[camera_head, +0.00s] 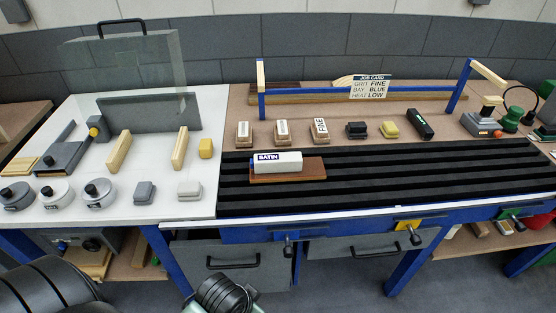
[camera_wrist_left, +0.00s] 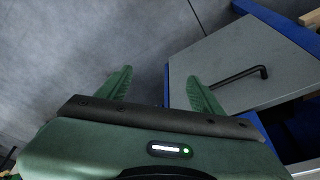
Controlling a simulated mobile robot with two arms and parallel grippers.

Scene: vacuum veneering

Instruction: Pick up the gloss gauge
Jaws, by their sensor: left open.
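A white block-shaped device with a dark blue label reading like "SATIN" (camera_head: 284,161) lies on a brown wood panel (camera_head: 300,176) over the black slatted bed. It looks like the gloss gauge, though I cannot be sure. My left gripper (camera_wrist_left: 160,88) shows in the left wrist view with its two green fingers apart and nothing between them. It is in front of the bench, near a grey cabinet door, well away from the device. In the head view only my left wrist shows at the bottom edge, and its fingers are hidden. My right gripper is not in view.
The black slatted bed (camera_head: 400,180) has free room right of the panel. Several small blocks stand behind it, including a black one with a green end (camera_head: 419,123). A blue frame rail (camera_head: 350,93) crosses behind. The white table (camera_head: 150,210) holds knobs and blocks.

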